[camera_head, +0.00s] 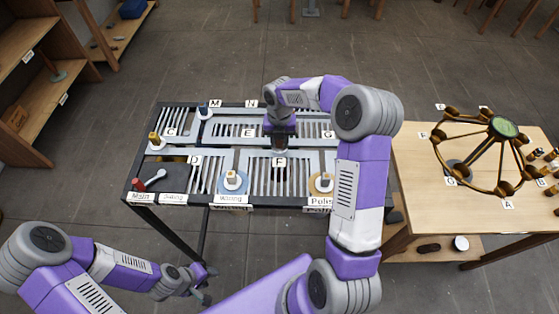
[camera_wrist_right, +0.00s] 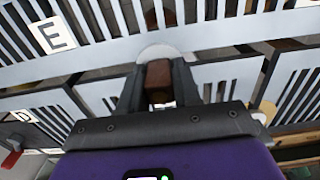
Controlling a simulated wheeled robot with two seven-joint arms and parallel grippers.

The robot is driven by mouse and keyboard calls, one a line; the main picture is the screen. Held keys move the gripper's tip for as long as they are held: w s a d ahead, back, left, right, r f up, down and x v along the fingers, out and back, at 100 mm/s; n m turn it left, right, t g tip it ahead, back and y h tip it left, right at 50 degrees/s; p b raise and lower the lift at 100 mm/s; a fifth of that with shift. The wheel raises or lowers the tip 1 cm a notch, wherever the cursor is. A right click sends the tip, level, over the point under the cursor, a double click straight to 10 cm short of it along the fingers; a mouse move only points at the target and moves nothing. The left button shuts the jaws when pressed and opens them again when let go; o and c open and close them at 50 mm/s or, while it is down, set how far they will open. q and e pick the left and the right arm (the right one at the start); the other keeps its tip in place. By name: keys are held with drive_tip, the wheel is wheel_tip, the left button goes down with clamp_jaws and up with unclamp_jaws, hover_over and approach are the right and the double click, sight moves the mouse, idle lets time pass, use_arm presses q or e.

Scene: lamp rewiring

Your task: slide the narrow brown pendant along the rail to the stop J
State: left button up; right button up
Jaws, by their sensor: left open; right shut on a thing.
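A narrow brown pendant (camera_wrist_right: 158,78) stands between the fingers of my right gripper (camera_wrist_right: 158,92), with a pale round piece at its far end. In the head view my right gripper (camera_head: 279,143) is shut on it over the middle of the slotted grey rail board (camera_head: 221,131), between labels E (camera_head: 248,132) and F (camera_head: 279,162). The pendant is mostly hidden there. My left gripper (camera_head: 201,287) is open and empty, low in front of the board. I cannot make out a label J in either view.
Other knobs stand on the board: one by C (camera_head: 155,140), one by M (camera_head: 204,111), one on a blue disc (camera_head: 232,181) and one on a tan disc (camera_head: 321,182). A ring-shaped lamp (camera_head: 490,150) stands on the right table.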

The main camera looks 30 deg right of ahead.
drive_tip(key=shift+s+d+p, duration=0.2)
drive_tip(key=shift+s+d, duration=0.3)
drive_tip(key=shift+d, duration=0.3)
drive_tip(key=shift+s+d+p, duration=0.2)
drive_tip(key=shift+s+d, duration=0.25)
drive_tip(key=shift+d, duration=0.3)
drive_tip(key=shift+s+d+p, duration=0.2)
drive_tip(key=shift+s+d, duration=0.3)
drive_tip(key=shift+d, duration=0.3)
drive_tip(key=s+d, duration=0.1)
drive_tip(key=s+d+p, duration=0.1)
drive_tip(key=d, duration=0.1)
drive_tip(key=s+d, duration=0.1)
drive_tip(key=d, duration=0.1)
drive_tip(key=shift+p, duration=0.4)
drive_tip(key=s+d+p, duration=0.4)
drive_tip(key=s+d, duration=0.1)
drive_tip(key=d, duration=0.4)
drive_tip(key=shift+s, duration=0.35)
drive_tip(key=shift+d, duration=0.1)
drive_tip(key=shift+s+d+p, duration=0.4)
drive_tip(key=shift+s+d, duration=0.1)
drive_tip(key=shift+d, duration=0.35)
drive_tip(key=shift+s+d+p, duration=0.45)
drive_tip(key=shift+s+d, duration=0.1)
drive_tip(key=shift+d, duration=0.25)
drive_tip(key=shift+s+d+p, duration=0.4)
drive_tip(key=shift+s+d, duration=0.1)
drive_tip(key=shift+d, duration=0.35)
